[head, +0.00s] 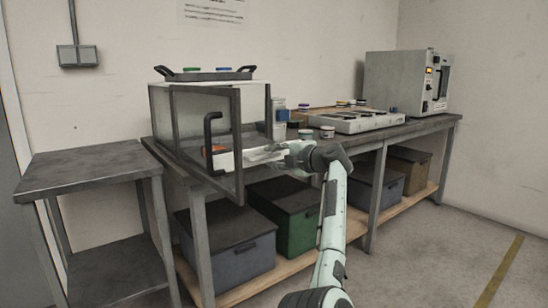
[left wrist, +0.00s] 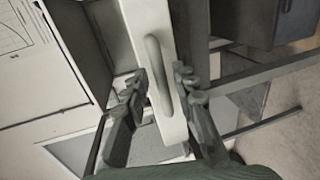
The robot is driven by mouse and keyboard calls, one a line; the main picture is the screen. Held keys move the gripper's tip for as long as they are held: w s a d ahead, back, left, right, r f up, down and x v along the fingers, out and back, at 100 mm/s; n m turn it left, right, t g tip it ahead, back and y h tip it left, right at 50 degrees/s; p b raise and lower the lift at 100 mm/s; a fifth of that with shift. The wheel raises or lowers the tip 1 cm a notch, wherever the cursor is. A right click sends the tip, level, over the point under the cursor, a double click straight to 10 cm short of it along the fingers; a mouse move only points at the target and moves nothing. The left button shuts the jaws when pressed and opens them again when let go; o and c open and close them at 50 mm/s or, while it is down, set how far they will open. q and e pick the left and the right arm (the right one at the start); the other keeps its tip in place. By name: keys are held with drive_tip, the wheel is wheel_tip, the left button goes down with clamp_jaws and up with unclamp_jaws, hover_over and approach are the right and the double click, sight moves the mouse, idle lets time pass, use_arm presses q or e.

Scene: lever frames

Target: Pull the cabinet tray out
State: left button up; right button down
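The cabinet (head: 158,112) is a clear-sided box with a dark frame on the long bench. Its dark-framed door (head: 239,175) with a black handle stands open. The white cabinet tray (head: 235,160) shows low behind the door, partly hidden by it and by my gripper. My left gripper (head: 284,148) is at the tray's right end. In the left wrist view, the tray's white front (left wrist: 143,18) carries a long grey handle (left wrist: 159,75). The left gripper's fingers (left wrist: 162,85) are apart, one on each side of the handle, with a small gap visible. My right gripper is not in view.
A dark tray (head: 205,76) with small coloured items sits on top of the cabinet. A flat white rack (head: 355,121) and a grey machine (head: 395,83) stand to the right on the bench. Lidded bins (head: 232,255) fill the shelf below. A lower table (head: 85,165) stands left.

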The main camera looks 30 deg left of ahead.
use_arm(q)
drive_tip(key=shift+d, duration=0.1)
drive_tip(key=v, duration=1.2)
drive_tip(key=shift+f, duration=0.1)
